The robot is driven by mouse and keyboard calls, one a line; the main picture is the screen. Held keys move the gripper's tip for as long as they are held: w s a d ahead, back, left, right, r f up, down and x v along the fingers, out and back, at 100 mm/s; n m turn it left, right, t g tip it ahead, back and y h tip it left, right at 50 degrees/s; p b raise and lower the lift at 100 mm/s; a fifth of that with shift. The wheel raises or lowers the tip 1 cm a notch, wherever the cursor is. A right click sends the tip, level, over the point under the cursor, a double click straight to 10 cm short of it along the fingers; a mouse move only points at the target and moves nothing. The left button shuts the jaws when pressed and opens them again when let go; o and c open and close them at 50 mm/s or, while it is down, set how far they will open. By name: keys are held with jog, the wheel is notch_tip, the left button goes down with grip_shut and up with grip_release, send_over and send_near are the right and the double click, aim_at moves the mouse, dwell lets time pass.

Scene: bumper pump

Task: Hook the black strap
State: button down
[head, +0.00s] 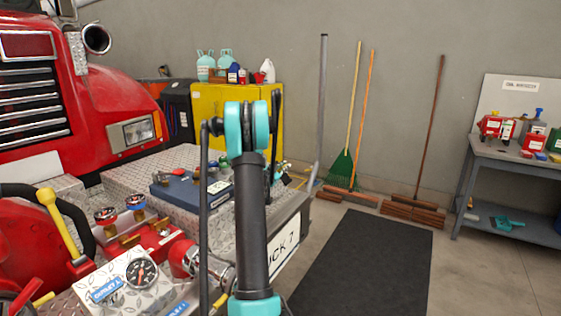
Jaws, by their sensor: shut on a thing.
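My gripper is not visible in the head view; only links of my own arm, dark with teal joints, rise through the middle of the picture. They hide part of the bumper behind them. I cannot make out a clear black strap or a hook for it. A thick black curved band (75,208) arcs beside red equipment at the far left; whether it is a strap or a hose I cannot tell. The diamond-plate bumper deck (130,176) of the red truck (105,97) carries valves and a round gauge (141,271).
A yellow cabinet (208,109) with bottles on top stands behind the bumper. Brooms and a green rake (341,168) lean on the wall. A grey workbench (470,148) is at right. A dark floor mat (365,265) lies clear between bumper and bench.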

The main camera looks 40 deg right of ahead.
aim_at(286, 181)
jog(key=shift+s+d+f+m, duration=0.1)
jog(key=shift+s+f+m, duration=0.1)
jog(key=shift+f+m, duration=0.5)
jog(key=shift+s+d+f+m, duration=0.1)
jog(key=shift+s+f+m, duration=0.1)
jog(key=shift+f+m, duration=0.5)
jog(key=shift+f, duration=0.15)
jog(key=c, duration=1.6)
grip_release()
jog(key=shift+v, duration=3.75)
jog(key=shift+c, duration=0.2)
